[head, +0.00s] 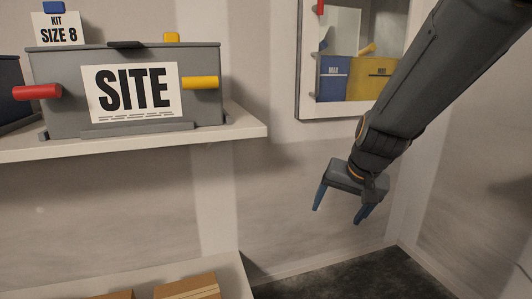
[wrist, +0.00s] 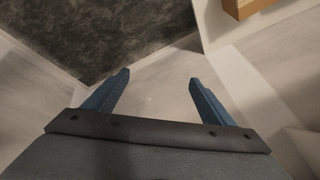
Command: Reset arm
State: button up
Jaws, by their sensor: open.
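My gripper (head: 339,210) hangs in free space at the right of the head view, at the end of my grey arm. Its two blue fingers point down and are spread apart. In the wrist view my gripper (wrist: 160,82) also shows open, with nothing between the fingers. It touches nothing that I can see.
A grey box with a SITE label (head: 128,92) stands on a white shelf (head: 235,128) at the left. Cardboard boxes (head: 188,287) lie on a lower shelf (head: 232,275). A framed panel (head: 302,70) hangs on the back wall. Dark floor (head: 330,272) is clear below my gripper.

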jog(key=s+d+f+n+g+h, duration=0.1)
jog(key=s+f+n, duration=0.1)
jog(key=s+f, duration=0.35)
jog(key=s+f+n+g, duration=0.1)
jog(key=s+f+n, duration=0.15)
jog(key=s, duration=0.55)
jog(key=s+a+r+n+g, duration=0.2)
jog(key=s+a, duration=0.4)
jog(key=a, duration=0.2)
jog(key=s+a+r+n+g, duration=0.1)
jog(key=s+a+n, duration=0.2)
jog(key=s+a, duration=0.35)
jog(key=d+r+m+p, duration=0.3)
jog(key=d+r+p, duration=0.4)
jog(key=r+p, duration=0.3)
jog(key=d+r+m+p, duration=0.3)
jog(key=d+r+p, duration=0.4)
jog(key=r+p, duration=0.4)
jog(key=p, duration=0.4)
jog(key=shift+d+r, duration=0.2)
jog(key=shift+d, duration=0.1)
